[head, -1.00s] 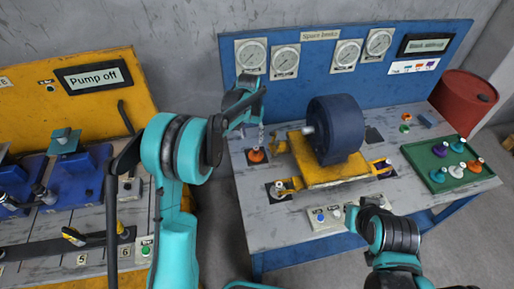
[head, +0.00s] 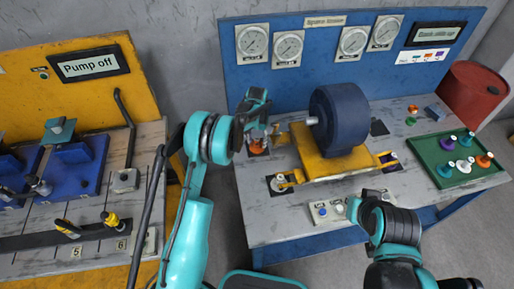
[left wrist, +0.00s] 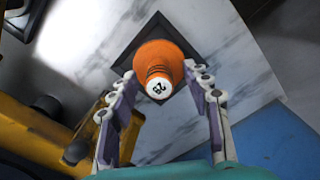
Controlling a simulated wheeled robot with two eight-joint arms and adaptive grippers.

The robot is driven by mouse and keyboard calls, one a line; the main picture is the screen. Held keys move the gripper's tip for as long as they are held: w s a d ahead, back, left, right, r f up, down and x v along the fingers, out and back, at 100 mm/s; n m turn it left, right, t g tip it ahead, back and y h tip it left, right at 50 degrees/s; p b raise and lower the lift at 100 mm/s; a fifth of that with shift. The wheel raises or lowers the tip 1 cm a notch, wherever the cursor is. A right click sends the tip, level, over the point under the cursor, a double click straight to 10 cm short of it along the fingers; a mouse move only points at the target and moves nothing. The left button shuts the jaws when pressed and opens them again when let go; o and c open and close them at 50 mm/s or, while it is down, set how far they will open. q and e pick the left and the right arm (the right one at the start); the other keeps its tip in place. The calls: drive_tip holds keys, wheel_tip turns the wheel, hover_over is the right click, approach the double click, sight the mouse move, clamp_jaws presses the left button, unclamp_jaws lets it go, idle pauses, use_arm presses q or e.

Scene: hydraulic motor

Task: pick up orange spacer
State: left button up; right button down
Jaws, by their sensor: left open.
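An orange spacer (head: 257,148) stands on a dark square pad at the left of the grey table in the head view. In the left wrist view the orange spacer (left wrist: 158,60) has a white, numbered end facing the camera. My left gripper (head: 257,132) is above it and partly covers it in the head view. In the left wrist view its two fingers (left wrist: 160,82) are apart, one on each side of the spacer; contact cannot be told. A second orange spacer (head: 484,160) stands on the green tray (head: 440,147). My right gripper (head: 358,206) is near the table's front edge, its fingers unclear.
A dark blue motor cylinder (head: 338,118) on a yellow base (head: 322,165) stands right of the spacer. A button box (head: 327,211) sits at the table front. A blue gauge panel (head: 330,85) rises behind. A red barrel (head: 473,92) stands at the right.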

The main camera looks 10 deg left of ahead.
sight(257, 139)
use_arm(q)
drive_tip(key=shift+c, duration=1.3)
clamp_jaws()
wheel_tip(257, 139, up, 10)
drive_tip(key=p, duration=0.3)
